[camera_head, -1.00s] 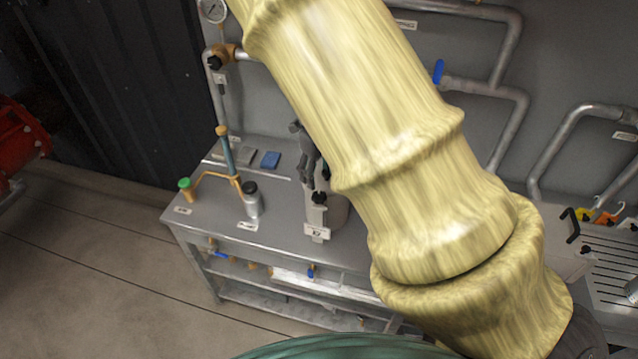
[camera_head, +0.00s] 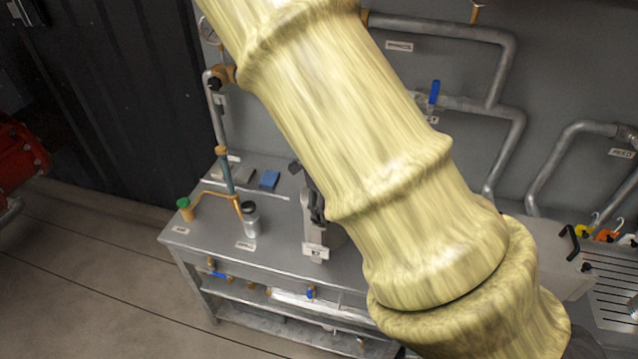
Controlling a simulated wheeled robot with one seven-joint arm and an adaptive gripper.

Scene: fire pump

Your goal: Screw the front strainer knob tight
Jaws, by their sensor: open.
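The strainer (camera_head: 330,238) is a grey cylinder on the metal bench, partly hidden behind my large yellow arm. A white label (camera_head: 316,251) is at its front foot. My gripper (camera_head: 316,214), dark grey and small in this view, points down at the strainer's upper front. It is open. The black front knob is not clearly distinguishable now; it lies at or behind the gripper's fingertips. I cannot tell whether the fingers stand around it or touch it.
The metal bench (camera_head: 205,235) also holds a grey bottle with a black cap (camera_head: 250,219), a green-topped brass fitting (camera_head: 185,209) and a blue block (camera_head: 269,179). Pipes run along the wall. A slotted grey tray (camera_head: 612,290) is at right. The bench front-left is clear.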

